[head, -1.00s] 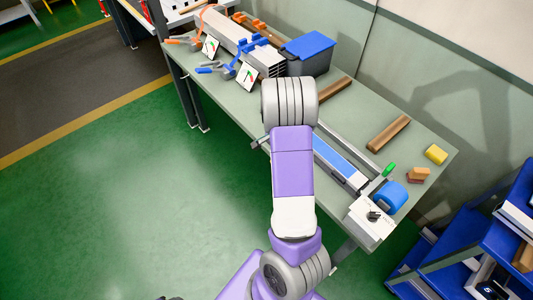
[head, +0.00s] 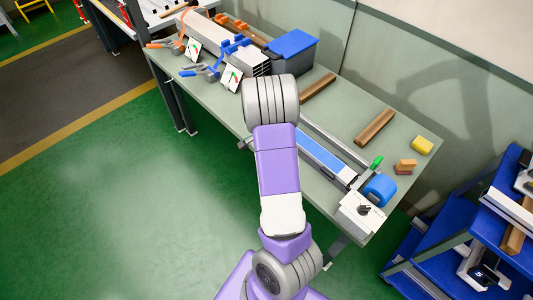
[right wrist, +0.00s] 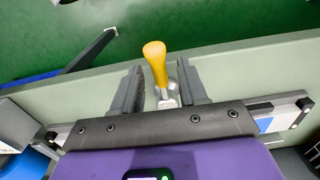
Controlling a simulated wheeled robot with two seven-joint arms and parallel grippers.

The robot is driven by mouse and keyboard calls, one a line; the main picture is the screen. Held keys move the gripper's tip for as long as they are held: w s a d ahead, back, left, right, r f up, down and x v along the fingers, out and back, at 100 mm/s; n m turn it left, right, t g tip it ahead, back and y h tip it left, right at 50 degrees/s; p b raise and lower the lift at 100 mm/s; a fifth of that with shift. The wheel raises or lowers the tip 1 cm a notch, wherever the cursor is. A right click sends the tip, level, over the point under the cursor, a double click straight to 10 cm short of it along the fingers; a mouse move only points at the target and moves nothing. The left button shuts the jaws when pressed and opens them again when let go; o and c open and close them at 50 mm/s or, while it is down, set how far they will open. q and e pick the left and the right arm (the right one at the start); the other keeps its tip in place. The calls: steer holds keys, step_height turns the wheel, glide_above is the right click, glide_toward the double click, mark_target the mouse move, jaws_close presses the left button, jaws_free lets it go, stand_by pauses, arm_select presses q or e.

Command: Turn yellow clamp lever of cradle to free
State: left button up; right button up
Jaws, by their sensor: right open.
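The yellow clamp lever (right wrist: 155,62) shows in the right wrist view, with a rounded yellow grip on a metal stem. It stands between the two dark fingers of my right gripper (right wrist: 159,72), which is open around it. Whether a finger touches the lever I cannot tell. The cradle around its base is mostly hidden by my gripper. In the head view my right arm covers the lever and the gripper. My left gripper is not in view.
The bench (head: 330,195) carries a long rail with a blue strip (head: 322,155), a blue roll (head: 380,190) and a white box (head: 360,214) at its right end. Brown blocks (head: 376,127) and a yellow block (head: 422,146) lie behind. A blue rack (head: 400,268) stands at right.

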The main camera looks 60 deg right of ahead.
step_height(320, 180, up, 8)
steer(key=shift+f+p, duration=0.2)
steer(key=shift+p, duration=1.05)
steer(key=w+a+f+n, duration=0.4)
steer(key=a+f+n, duration=0.5)
steer(key=a+f, duration=0.55)
steer(key=s+a+f+n+y, duration=0.1)
steer(key=s+a+n, duration=0.1)
steer(key=a, duration=0.6)
steer(key=s+a+f+n+y, duration=0.1)
steer(key=a+n, duration=0.3)
steer(key=a, duration=0.5)
steer(key=s+a+f+n+y, duration=0.2)
steer(key=s+a+f+n, duration=0.1)
steer(key=a, duration=0.5)
steer(key=shift+s+a+t, duration=0.25)
steer(key=shift+t, duration=0.05)
steer(key=shift+d, duration=0.1)
